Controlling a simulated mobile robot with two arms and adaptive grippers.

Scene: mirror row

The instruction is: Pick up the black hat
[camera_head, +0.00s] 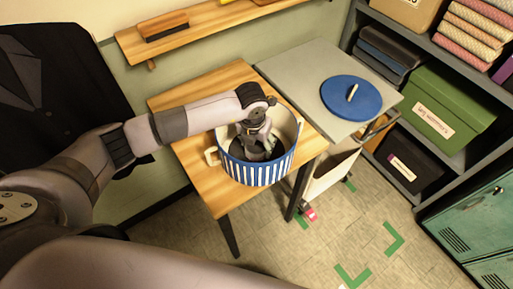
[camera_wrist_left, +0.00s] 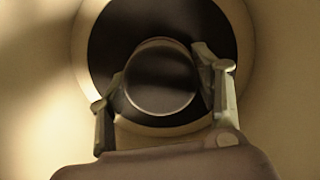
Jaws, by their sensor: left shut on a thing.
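The black hat (camera_wrist_left: 162,85) lies in a round box (camera_head: 262,172) with blue and white stripes, a cream inside and a side handle. In the head view the hat (camera_head: 242,152) shows only as a dark patch at the box's bottom, partly hidden by my gripper. My left gripper (camera_head: 260,148) reaches down into the box from above. In the left wrist view its two fingers (camera_wrist_left: 160,68) stand on either side of the hat's round crown and are shut on it. The dark brim shows around the crown. My right gripper is not in view.
The box stands on a small wooden table (camera_head: 190,158). A blue lid (camera_head: 345,103) lies on a grey-topped trolley (camera_head: 300,75) beside it. A wooden shelf with a brush (camera_head: 162,30) is on the wall. Shelving with a green box (camera_head: 440,105) stands at right.

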